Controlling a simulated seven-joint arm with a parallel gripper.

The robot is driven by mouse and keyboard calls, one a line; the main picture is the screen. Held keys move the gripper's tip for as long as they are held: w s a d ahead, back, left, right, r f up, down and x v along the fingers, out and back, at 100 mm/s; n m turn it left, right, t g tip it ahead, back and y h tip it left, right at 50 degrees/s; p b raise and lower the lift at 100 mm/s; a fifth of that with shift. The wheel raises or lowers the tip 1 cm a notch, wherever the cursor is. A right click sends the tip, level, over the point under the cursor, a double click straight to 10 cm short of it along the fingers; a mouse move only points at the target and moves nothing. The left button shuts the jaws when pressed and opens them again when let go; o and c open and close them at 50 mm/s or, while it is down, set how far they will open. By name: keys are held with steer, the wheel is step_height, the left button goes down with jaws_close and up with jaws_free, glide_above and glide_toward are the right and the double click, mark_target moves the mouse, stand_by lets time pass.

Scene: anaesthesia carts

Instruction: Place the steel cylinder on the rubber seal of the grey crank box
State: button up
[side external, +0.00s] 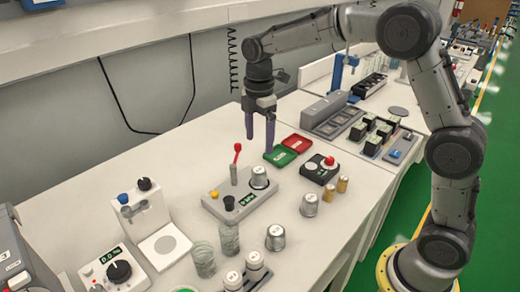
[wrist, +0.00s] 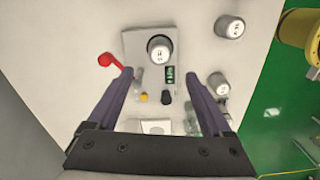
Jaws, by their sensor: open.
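The grey crank box (side external: 243,199) stands on the bench with a red-knobbed crank, a black knob and a green display. A steel cylinder (side external: 259,177) stands upright on its right rear part; in the wrist view this cylinder (wrist: 159,48) shows its marked top. Two similar cylinders stand on the bench, one (side external: 309,204) right of the box and one (side external: 275,237) in front. My gripper (side external: 259,144) is open and empty, fingers down, above and behind the box.
Red and green trays (side external: 296,143) lie behind the box. A red-button box (side external: 320,169) and two small brass cylinders are to the right. The right bench edge is clear.

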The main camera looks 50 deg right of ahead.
steer(key=s+r+m+t, duration=0.2)
steer(key=s+r+m, duration=0.55)
steer(key=s, duration=0.45)
steer(key=s+d+f+m+t, duration=0.1)
steer(key=s+m, duration=0.7)
steer(key=s, duration=0.8)
steer(key=f+t, duration=0.1)
steer(key=t, duration=0.1)
steer(key=shift+s+d+f+m+t, duration=0.15)
steer(key=shift+s+d+m+t, duration=0.05)
steer(key=shift+s+m+t, duration=0.15)
